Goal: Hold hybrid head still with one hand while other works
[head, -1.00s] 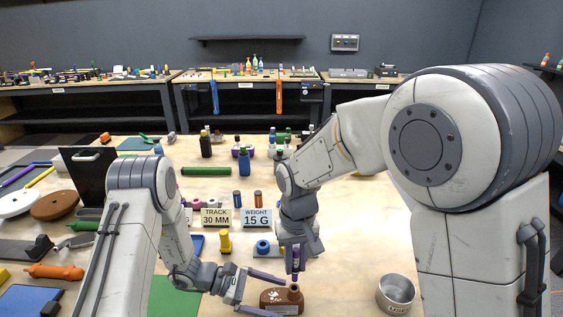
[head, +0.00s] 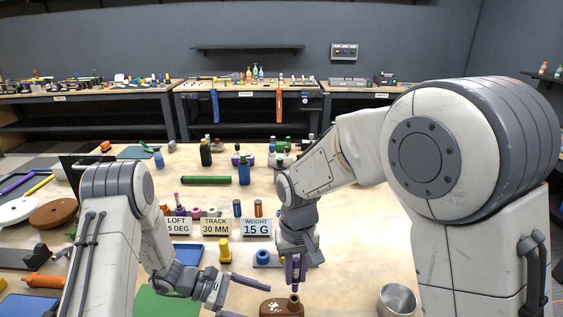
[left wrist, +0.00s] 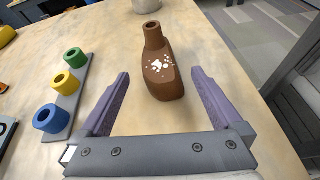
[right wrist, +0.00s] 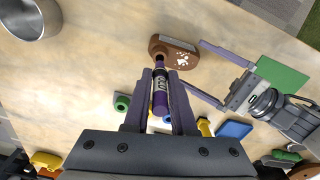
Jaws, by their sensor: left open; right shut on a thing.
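The brown hybrid head (head: 283,308) with a pale paw-like mark sits on the bench at the bottom of the head view. Its short neck shows in the left wrist view (left wrist: 152,32). My left gripper (head: 250,297) is open beside the head. In the left wrist view the head lies ahead between its spread fingers (left wrist: 160,76), with gaps on both sides. My right gripper (head: 294,262) is shut on a purple tube with a dark label (right wrist: 160,95). The tube's narrow end is at the neck opening (right wrist: 158,56); I cannot tell whether it touches or enters.
A metal cup (head: 397,300) stands to the right. A grey holder with green, yellow and blue rings (left wrist: 66,95) lies close to the head. Signs such as "WEIGHT 15 G" (head: 257,227) and a yellow piece (head: 224,251) stand behind. The bench's right middle is clear.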

